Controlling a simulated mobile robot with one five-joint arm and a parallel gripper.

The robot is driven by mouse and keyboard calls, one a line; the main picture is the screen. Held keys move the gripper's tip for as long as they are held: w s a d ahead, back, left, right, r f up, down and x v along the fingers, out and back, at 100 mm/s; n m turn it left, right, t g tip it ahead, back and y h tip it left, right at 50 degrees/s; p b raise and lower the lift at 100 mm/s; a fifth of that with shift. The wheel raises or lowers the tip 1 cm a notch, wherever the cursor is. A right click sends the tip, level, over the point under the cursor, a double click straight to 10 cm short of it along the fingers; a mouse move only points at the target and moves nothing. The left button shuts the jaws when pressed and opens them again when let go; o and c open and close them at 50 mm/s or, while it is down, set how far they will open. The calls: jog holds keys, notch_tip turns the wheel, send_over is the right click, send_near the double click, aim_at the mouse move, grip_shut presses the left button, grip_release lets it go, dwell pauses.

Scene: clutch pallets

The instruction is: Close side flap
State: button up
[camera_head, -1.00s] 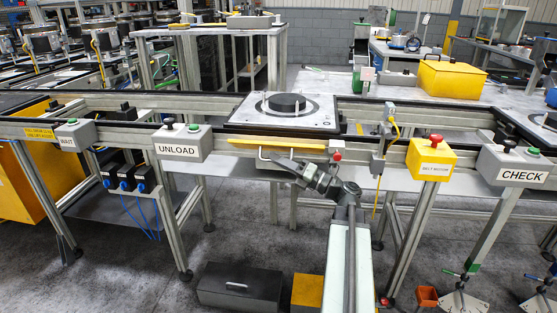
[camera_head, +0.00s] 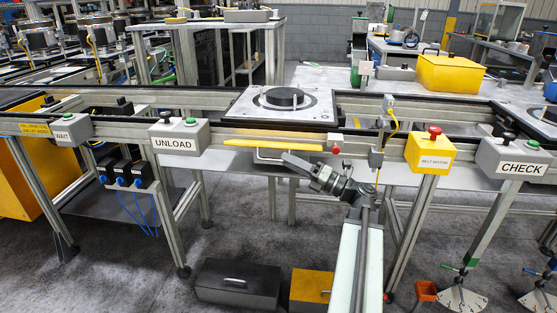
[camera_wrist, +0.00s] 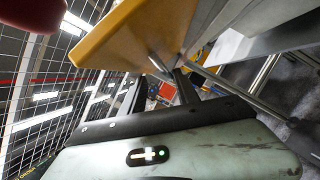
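The side flap (camera_head: 245,143) is a yellow panel on the front rail of the conveyor, below the pallet and right of the UNLOAD box. It shows as a narrow, nearly level strip, with a thin metal handle (camera_head: 258,155) just below it. My gripper (camera_head: 287,158) is at the right part of this handle, reaching in from the lower right. In the wrist view the flap (camera_wrist: 130,32) is large and tilted across the top, and a short metal rod of the handle (camera_wrist: 157,63) shows near my dark fingertips (camera_wrist: 184,88). Whether the fingers close on it is unclear.
The UNLOAD box (camera_head: 180,136) is left of the flap. A small red knob (camera_head: 336,150), a post with a yellow cable (camera_head: 377,158) and the yellow belt motor box (camera_head: 428,152) are to the right. Grey and yellow drawers (camera_head: 238,284) stand on the floor.

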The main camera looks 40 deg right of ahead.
jog(key=shift+v, duration=1)
jog(key=shift+s, duration=0.1)
jog(key=shift+d, duration=0.1)
jog(key=b+v, duration=0.3)
jog(key=v, duration=0.5)
jog(key=shift+d+f, duration=0.4)
jog(key=shift+c, duration=0.3)
